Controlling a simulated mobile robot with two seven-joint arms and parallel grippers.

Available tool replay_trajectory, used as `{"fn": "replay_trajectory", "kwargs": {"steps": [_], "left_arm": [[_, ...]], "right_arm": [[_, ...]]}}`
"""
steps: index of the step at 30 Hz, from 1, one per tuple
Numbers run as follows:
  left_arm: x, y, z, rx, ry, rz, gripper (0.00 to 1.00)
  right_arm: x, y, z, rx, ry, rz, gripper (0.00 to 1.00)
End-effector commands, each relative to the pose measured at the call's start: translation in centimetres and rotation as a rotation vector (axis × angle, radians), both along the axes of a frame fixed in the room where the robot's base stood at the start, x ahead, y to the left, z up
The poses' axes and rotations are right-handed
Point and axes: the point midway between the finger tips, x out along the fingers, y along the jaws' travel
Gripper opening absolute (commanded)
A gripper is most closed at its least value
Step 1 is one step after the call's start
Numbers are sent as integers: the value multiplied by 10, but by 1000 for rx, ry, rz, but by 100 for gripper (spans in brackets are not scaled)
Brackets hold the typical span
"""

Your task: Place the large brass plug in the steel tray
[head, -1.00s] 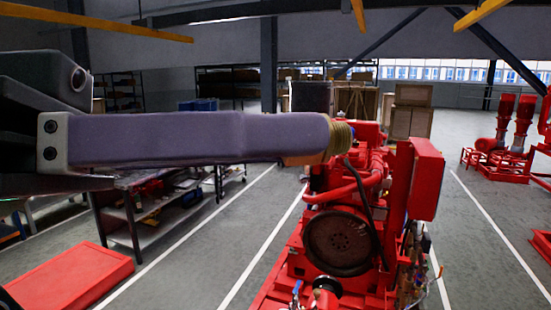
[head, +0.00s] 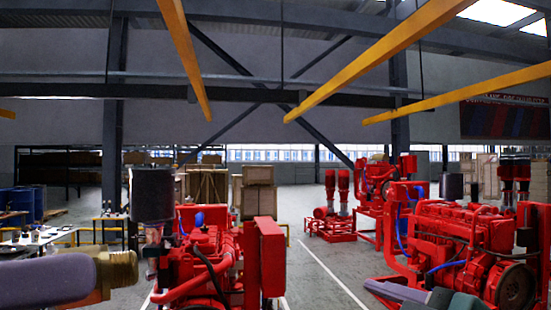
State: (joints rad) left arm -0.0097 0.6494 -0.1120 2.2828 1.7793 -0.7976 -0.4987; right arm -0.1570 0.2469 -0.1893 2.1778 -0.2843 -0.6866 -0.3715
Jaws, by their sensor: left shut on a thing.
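My left gripper (head: 84,274) comes in at the lower left with its purple finger. It is shut on the large brass plug (head: 122,268), whose threaded end sticks out to the right of the fingertip. I cannot make out the steel tray for certain.
A work table (head: 62,236) with small items stands at the left. A red diesel pumpset (head: 215,260) is just right of the plug, and another red engine (head: 450,245) stands at the right. Bare floor (head: 325,275) lies between them.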

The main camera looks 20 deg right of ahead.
Motion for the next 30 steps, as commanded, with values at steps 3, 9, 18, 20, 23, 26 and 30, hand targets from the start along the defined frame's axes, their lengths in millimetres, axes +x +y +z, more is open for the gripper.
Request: {"fn": "replay_trajectory", "kwargs": {"steps": [3, 9, 18, 20, 23, 26, 30], "left_arm": [[0, 0, 0, 0, 0, 0, 0], [0, 0, 0, 0, 0, 0, 0], [0, 0, 0, 0, 0, 0, 0], [0, 0, 0, 0, 0, 0, 0], [0, 0, 0, 0, 0, 0, 0], [0, 0, 0, 0, 0, 0, 0], [0, 0, 0, 0, 0, 0, 0]], "right_arm": [[33, 16, 70, -233, -307, 118, 55], [41, 62, 168, -660, -808, 296, 55], [-6, 130, 222, -1317, -1509, 558, 55], [-17, 136, 219, -1439, -1640, 619, 55], [-33, 138, 207, -1626, -1847, 733, 55], [-45, 128, 193, -1773, -2031, 856, 55], [-57, 106, 175, -1894, -2222, 1021, 55]]}}
